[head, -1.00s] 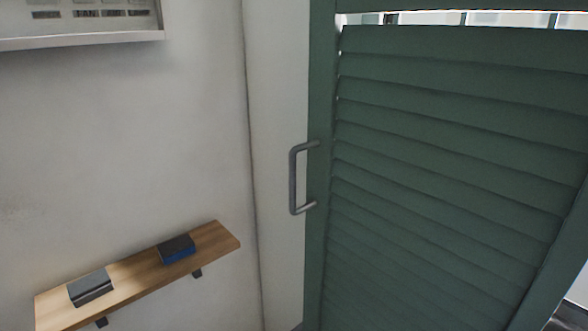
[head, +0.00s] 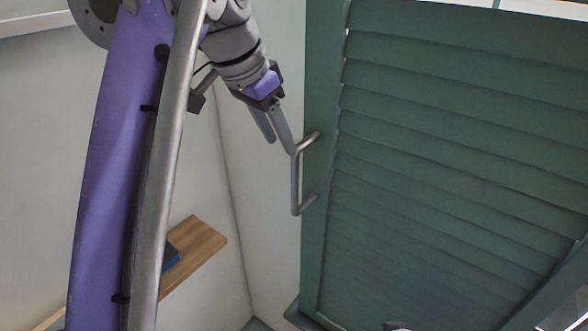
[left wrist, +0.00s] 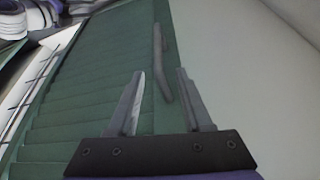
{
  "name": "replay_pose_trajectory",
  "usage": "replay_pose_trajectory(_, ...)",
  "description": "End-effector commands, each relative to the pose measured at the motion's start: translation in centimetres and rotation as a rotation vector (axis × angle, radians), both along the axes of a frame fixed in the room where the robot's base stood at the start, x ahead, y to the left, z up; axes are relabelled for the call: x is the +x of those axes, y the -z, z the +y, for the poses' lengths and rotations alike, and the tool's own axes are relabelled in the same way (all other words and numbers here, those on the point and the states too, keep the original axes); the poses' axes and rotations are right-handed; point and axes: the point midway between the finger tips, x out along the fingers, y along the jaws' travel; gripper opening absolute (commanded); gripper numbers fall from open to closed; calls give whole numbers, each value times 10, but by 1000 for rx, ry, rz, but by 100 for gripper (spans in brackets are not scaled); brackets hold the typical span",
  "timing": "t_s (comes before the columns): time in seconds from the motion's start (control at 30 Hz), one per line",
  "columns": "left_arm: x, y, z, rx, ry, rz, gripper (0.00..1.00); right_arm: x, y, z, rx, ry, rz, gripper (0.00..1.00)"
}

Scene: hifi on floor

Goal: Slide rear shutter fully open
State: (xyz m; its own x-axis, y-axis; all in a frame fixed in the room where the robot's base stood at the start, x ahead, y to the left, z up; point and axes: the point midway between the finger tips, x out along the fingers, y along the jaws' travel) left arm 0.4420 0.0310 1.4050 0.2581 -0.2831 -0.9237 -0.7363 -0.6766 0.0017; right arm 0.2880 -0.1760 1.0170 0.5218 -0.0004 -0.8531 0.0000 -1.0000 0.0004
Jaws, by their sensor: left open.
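The green louvered shutter (head: 430,150) fills the right of the head view and the left of the left wrist view (left wrist: 100,100). Its grey bar handle (head: 296,180) stands out from the left edge of the frame. The handle also shows in the left wrist view (left wrist: 160,62), just beyond and between the fingertips. My left gripper (head: 281,147) is open, with its fingers pointing down close to the handle's upper end. Whether a finger touches the handle, I cannot tell. My right gripper is not in view.
A wooden wall shelf (head: 195,248) is at the lower left, with a blue box (head: 171,257) on it, partly hidden by my left arm. A pale wall (head: 262,225) lies left of the shutter.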

Motion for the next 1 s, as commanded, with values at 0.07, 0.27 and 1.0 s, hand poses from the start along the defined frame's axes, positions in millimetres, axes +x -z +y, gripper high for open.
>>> replay_pose_trajectory(0.07, 2, 16, -3, 0, 1, 8, 50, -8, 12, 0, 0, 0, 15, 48)
replay_pose_trajectory(0.27, 11, 54, -14, -1, 0, 8, 50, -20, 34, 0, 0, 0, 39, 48)
replay_pose_trajectory(1.0, 26, 97, -28, 0, -3, 2, 44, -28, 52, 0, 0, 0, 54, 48)
